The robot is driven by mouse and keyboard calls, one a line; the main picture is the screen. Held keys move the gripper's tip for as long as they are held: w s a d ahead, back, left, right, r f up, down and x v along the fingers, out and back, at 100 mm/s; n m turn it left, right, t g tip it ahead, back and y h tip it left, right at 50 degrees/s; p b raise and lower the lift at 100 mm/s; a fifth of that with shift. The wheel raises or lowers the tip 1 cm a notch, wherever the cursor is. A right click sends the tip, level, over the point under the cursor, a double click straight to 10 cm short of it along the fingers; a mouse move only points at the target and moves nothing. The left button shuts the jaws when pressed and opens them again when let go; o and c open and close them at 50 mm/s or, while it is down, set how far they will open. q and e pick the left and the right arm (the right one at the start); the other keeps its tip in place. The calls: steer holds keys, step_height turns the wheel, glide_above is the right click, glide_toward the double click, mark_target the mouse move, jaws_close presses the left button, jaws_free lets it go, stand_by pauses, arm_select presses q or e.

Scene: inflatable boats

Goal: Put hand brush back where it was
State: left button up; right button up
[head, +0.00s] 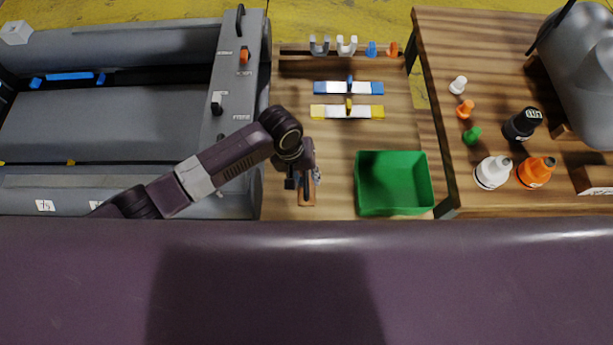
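My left gripper (304,186) points down over the wooden table (330,150), left of the green tray (361,190). A small brown, wood-coloured piece (307,200) shows right at its fingers and may be the hand brush. The gripper hides much of it, so I cannot tell whether the fingers are closed on it or whether it touches the table. My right gripper is not in view.
A blue-and-white bar (330,88) and a yellow-and-white bar (330,112) lie behind the tray. Small clips (346,46) line the back edge. The right table holds bottles (492,173) and a grey tank (585,75).

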arm_select(q)
steer(key=v, duration=1.2)
steer(key=shift+r, duration=0.2)
steer(key=shift+s+f, duration=0.1)
